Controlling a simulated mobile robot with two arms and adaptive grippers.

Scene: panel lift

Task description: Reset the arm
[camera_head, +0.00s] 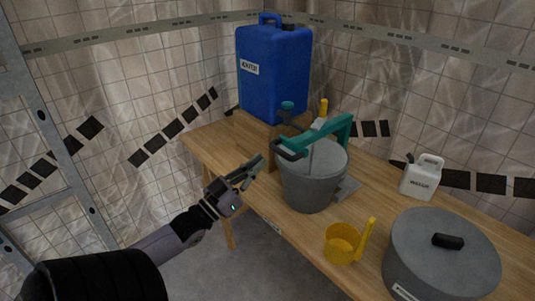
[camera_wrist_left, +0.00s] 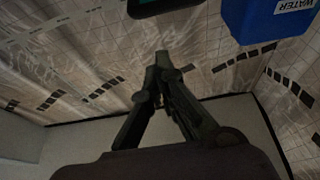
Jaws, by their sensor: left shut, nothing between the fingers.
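My left arm comes in from the lower left in the head view, and its gripper (camera_head: 255,170) is raised at the near edge of the wooden table, left of the grey bucket. The gripper is shut and empty. In the left wrist view the fingers (camera_wrist_left: 162,62) meet at their tips with nothing between them. My right gripper is not in view.
On the table (camera_head: 216,147) stand a grey bucket (camera_head: 310,185) with a teal-handled part over it, a blue water container (camera_head: 275,75), a yellow cup (camera_head: 342,245), a white jug (camera_head: 422,178) and a lidded grey pot (camera_head: 440,260). A metal frame (camera_head: 42,115) stands left.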

